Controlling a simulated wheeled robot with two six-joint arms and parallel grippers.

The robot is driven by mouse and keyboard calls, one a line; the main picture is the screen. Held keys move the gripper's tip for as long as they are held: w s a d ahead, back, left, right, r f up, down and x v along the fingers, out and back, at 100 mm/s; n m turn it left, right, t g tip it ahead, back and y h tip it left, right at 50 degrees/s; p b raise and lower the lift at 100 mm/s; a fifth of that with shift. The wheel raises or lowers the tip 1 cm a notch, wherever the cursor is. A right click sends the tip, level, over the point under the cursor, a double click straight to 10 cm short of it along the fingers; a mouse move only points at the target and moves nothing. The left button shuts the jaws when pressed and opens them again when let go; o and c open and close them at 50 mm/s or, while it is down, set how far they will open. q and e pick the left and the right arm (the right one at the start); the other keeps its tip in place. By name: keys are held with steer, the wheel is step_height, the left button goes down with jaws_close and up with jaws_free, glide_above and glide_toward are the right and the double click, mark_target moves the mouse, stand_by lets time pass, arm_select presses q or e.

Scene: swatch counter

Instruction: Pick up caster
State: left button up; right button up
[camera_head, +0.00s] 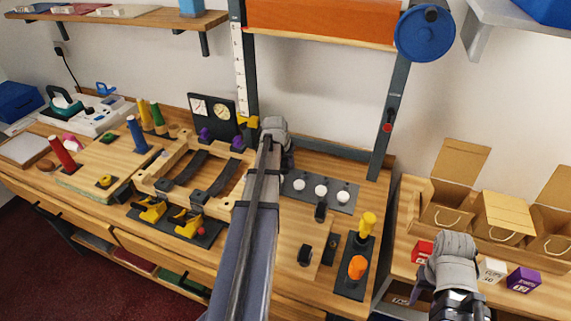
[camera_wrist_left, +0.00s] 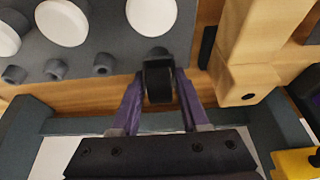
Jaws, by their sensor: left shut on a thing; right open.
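The caster (camera_wrist_left: 158,82), a small dark wheel-like piece, is between the purple fingers of my left gripper (camera_wrist_left: 159,95) in the left wrist view. The gripper is shut on it, beside the grey plate (camera_wrist_left: 105,45) with white round knobs. In the head view my left wrist (camera_head: 275,130) hides the fingertips and the caster. I cannot tell whether the caster touches the surface beneath. My right gripper (camera_head: 452,265) is open, near the small boxes at the right; its fingertips are not clearly visible.
A wooden frame (camera_head: 190,170) with dark straps lies left of my left arm. A black stand (camera_head: 355,270) holds yellow and orange pieces. Red (camera_head: 422,250), white (camera_head: 491,270) and purple (camera_head: 523,279) boxes stand near my right gripper. A dark upright post (camera_head: 390,110) rises behind.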

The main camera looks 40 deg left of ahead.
arm_select(q)
jaws_close()
step_height(320, 180, up, 10)
steer(key=p, duration=1)
steer(key=shift+s, duration=0.1)
